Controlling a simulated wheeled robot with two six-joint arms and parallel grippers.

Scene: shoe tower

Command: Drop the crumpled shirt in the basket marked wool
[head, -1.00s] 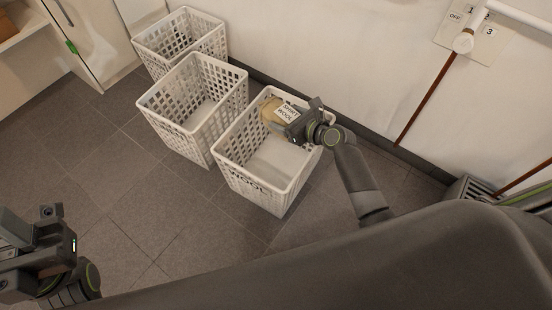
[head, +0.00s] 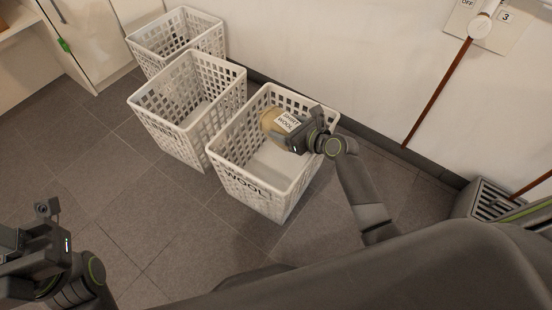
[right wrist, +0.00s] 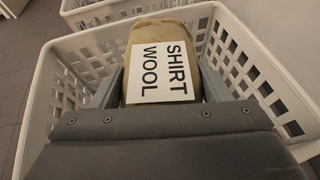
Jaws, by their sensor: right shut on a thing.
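The tan crumpled shirt (head: 268,123) has a white label reading SHIRT WOOL and also shows in the right wrist view (right wrist: 148,30). My right gripper (head: 290,132) is shut on it, one finger on each side in the right wrist view (right wrist: 162,88). The shirt is held at the mouth of the white basket marked WOOL (head: 243,180), near its back right; the basket's rim surrounds it in the right wrist view (right wrist: 40,85). How deep it hangs is unclear. My left gripper (head: 25,245) is at the lower left, away from the baskets; its jaws are unclear.
Two more white lattice baskets stand in a row to the left: the middle one (head: 170,135) and the far one (head: 155,50). A wall runs behind them. A brown-handled pole (head: 440,88) leans on the wall at right. The grey tiled floor at front left is clear.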

